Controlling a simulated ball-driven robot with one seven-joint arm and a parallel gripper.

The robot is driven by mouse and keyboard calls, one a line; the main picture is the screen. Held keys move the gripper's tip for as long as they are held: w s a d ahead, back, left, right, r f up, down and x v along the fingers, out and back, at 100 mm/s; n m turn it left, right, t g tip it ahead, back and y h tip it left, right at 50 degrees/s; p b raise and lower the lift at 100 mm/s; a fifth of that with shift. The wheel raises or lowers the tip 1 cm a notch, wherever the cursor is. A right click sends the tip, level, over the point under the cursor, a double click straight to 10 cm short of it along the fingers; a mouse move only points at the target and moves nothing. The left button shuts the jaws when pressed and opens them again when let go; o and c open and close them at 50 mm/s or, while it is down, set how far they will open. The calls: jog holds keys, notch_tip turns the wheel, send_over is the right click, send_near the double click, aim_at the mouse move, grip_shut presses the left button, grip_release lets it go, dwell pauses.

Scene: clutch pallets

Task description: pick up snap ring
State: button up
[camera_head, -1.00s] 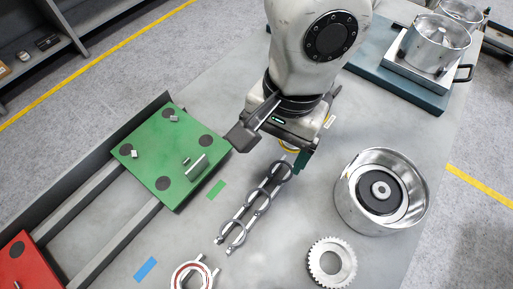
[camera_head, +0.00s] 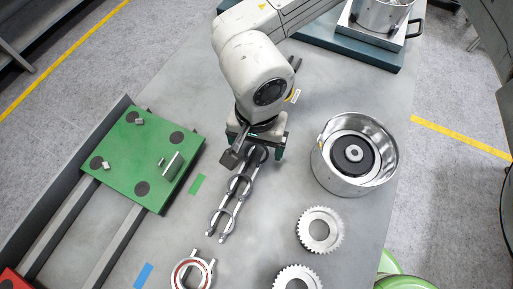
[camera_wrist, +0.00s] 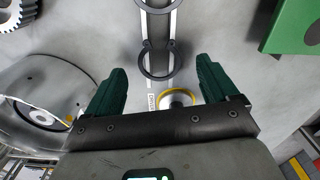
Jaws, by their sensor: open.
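Dark snap rings sit in a row on a two-railed metal holder (camera_head: 229,205) on the table. In the head view the near snap ring (camera_head: 222,219) and the middle snap ring (camera_head: 240,186) show clearly. The far snap ring (camera_head: 258,154) is partly hidden under my gripper (camera_head: 253,150). In the wrist view my gripper (camera_wrist: 160,68) is open, with its two green fingers wide apart. One snap ring (camera_wrist: 157,60) appears between the fingertips, not touched by either. Another snap ring lies at the top edge of that view. The height gap cannot be told.
A green pallet (camera_head: 148,160) with pegs stands left of the holder. A metal drum (camera_head: 335,180) stands right, with gears (camera_head: 320,230) in front of it. A red-lined ring part (camera_head: 191,272) lies near the front. Bare table surrounds the holder.

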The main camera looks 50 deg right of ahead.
jog(key=shift+f, duration=0.45)
jog(key=shift+f+b, duration=0.25)
jog(key=shift+b, duration=0.4)
dwell(0.3)
jog(key=c, duration=1.1)
jog(key=shift+r+p, duration=0.3)
jog(key=shift+p, duration=0.4)
